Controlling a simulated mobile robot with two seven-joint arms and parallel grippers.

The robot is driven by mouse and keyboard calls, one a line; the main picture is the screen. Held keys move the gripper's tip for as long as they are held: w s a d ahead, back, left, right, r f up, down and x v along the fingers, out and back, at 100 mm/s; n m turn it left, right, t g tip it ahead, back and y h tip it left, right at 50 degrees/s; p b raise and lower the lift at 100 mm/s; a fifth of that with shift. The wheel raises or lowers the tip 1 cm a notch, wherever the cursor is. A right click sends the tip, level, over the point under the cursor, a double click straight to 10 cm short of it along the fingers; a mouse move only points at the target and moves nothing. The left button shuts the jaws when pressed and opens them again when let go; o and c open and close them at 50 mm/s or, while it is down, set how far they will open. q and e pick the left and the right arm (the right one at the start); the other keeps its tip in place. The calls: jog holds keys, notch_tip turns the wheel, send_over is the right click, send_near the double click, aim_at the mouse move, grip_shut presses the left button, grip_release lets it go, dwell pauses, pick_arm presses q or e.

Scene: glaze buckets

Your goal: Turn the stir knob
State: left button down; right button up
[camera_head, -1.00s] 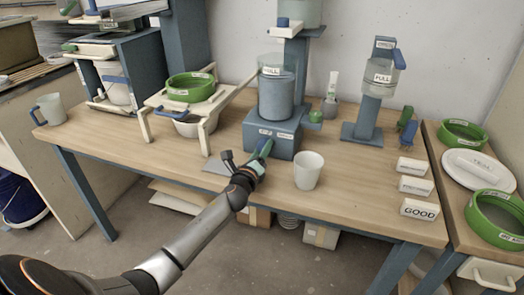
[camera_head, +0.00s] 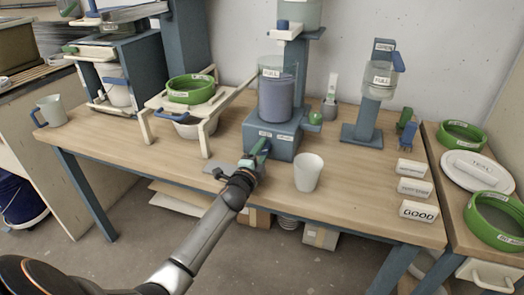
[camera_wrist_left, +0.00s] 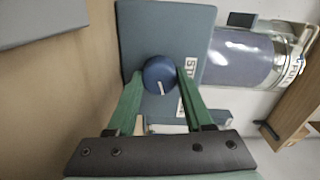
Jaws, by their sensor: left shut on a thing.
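The stir knob (camera_wrist_left: 160,74) is a round dark blue knob with a short white mark, on the front of a blue-grey mixer base (camera_head: 276,139). In the left wrist view it sits between the two green fingers of my left gripper (camera_wrist_left: 159,84). My left gripper (camera_head: 260,151) reaches the base front in the head view and hides the knob there. It is shut on the knob. A label beside the knob is partly hidden by a finger. A clear vessel (camera_head: 276,98) with purplish-blue contents stands on the base. My right gripper is not in view.
A white cup (camera_head: 308,172) stands close to the right of my left gripper. A small green knob (camera_head: 315,118) sits at the base's right side. White label blocks (camera_head: 419,211) lie at the table's right. The table front left of my arm is mostly clear.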

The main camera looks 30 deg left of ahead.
pick_arm(q)
jog(key=n, duration=0.3)
jog(key=shift+p, duration=0.35)
jog(key=shift+n, duration=0.6)
jog(key=shift+c, duration=1.5)
grip_release()
jog(key=shift+s, duration=0.15)
